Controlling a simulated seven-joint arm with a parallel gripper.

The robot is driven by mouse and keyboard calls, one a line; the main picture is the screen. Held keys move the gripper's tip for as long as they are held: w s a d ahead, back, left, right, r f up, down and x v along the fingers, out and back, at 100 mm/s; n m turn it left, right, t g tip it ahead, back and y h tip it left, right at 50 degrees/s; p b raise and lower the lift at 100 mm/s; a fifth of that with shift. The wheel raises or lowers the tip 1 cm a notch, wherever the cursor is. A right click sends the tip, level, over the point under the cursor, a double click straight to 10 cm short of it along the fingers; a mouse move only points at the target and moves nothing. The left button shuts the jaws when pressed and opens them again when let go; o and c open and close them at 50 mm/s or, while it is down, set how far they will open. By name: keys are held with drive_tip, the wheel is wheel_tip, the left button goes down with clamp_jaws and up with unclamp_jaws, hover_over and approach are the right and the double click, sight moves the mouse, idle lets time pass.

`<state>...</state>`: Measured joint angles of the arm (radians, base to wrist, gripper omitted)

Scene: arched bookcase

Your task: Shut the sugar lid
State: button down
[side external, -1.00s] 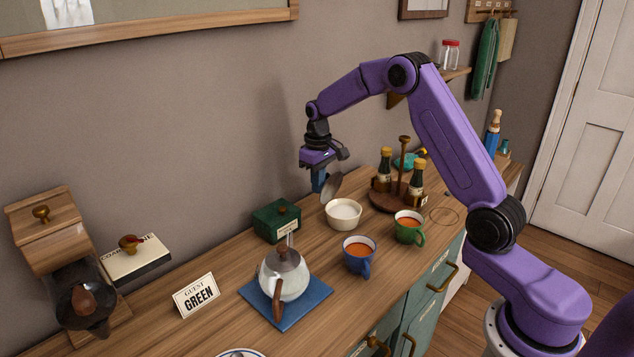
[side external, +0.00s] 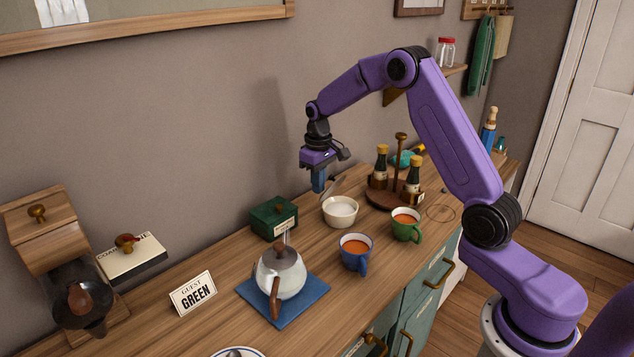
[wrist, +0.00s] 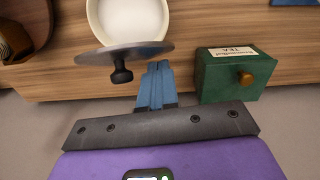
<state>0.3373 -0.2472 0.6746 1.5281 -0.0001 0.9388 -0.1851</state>
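The sugar bowl (side external: 341,211) is a cream bowl with white contents, on the wooden counter near the wall. Its grey lid (side external: 333,186) stands raised at the bowl's wall side, so the bowl is uncovered. In the wrist view the bowl (wrist: 128,18) is at the top, with the lid (wrist: 118,53) almost edge-on and its black knob (wrist: 122,74) towards me. My gripper (side external: 318,187) points down behind the lid. Its blue fingers (wrist: 158,72) look shut together and empty, close beside the lid; I cannot tell whether they touch it.
A green tea box (side external: 274,218) stands left of the bowl. A blue mug (side external: 355,252) and a green mug (side external: 405,225) stand in front. A bottle carousel (side external: 388,198) is to the right. A teapot (side external: 282,272) sits on a blue mat (side external: 312,303).

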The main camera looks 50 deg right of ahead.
drive_tip(key=shift+s+f, duration=0.1)
drive_tip(key=shift+s, duration=0.3)
idle(0.3)
wheel_tip(320, 180, up, 7)
drive_tip(key=w, duration=0.1)
idle(1.4)
drive_tip(key=shift+w, duration=0.1)
